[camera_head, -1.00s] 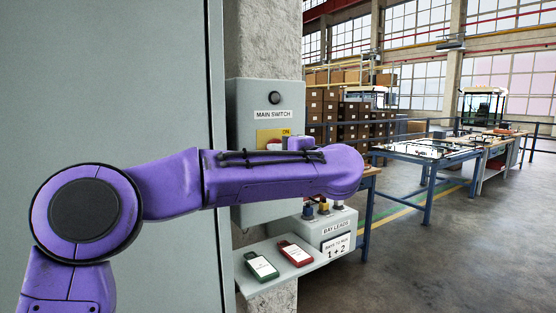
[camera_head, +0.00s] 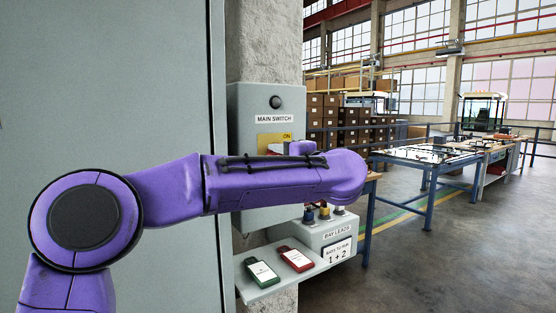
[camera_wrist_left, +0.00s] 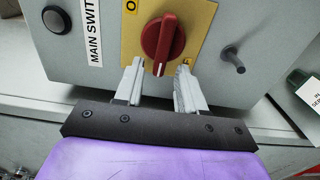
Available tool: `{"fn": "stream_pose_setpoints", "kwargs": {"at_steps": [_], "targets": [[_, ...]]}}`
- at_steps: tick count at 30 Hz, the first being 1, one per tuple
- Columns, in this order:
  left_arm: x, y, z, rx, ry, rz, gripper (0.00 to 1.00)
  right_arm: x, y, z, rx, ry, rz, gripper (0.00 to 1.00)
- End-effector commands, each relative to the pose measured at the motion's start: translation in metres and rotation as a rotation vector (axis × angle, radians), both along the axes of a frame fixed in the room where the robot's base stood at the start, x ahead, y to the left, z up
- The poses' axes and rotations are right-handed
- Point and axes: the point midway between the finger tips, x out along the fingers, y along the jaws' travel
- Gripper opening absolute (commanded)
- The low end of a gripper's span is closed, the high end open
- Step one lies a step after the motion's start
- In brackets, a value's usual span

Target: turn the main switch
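The main switch is a red rotary knob (camera_wrist_left: 163,37) on a yellow plate (camera_wrist_left: 196,22), with a white mark at its lower end in the left wrist view. It is fixed to a grey box (camera_head: 246,112) labelled MAIN SWITCH. In the head view the yellow plate (camera_head: 267,139) shows ON, and my purple left arm covers most of the knob. My left gripper (camera_wrist_left: 160,66) is open, its two pale fingertips on either side of the knob's lower end. I see no clear contact. My right gripper is not in view.
A black round button (camera_head: 275,102) sits above the label. A metal peg (camera_wrist_left: 232,58) sticks out beside the plate. A large grey panel (camera_head: 110,80) stands at left.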

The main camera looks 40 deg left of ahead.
Motion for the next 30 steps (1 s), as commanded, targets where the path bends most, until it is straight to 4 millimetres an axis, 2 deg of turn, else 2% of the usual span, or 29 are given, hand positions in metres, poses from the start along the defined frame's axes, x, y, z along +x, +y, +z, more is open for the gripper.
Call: {"fn": "stream_pose_setpoints", "kwargs": {"at_steps": [9, 13, 18, 30], "targets": [[-0.028, -0.066, -0.002, 0.005, -0.002, -0.002, 0.39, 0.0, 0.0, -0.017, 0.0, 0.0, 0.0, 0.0], [-0.036, -0.085, -0.001, 0.002, -0.001, -0.001, 0.39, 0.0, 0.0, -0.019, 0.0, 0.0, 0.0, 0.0], [-0.04, -0.093, -0.001, 0.0, 0.001, 0.001, 0.39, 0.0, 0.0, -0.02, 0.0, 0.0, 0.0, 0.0], [-0.039, -0.093, 0.0, 0.0, 0.0, 0.0, 0.39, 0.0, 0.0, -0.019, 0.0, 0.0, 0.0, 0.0]]}}
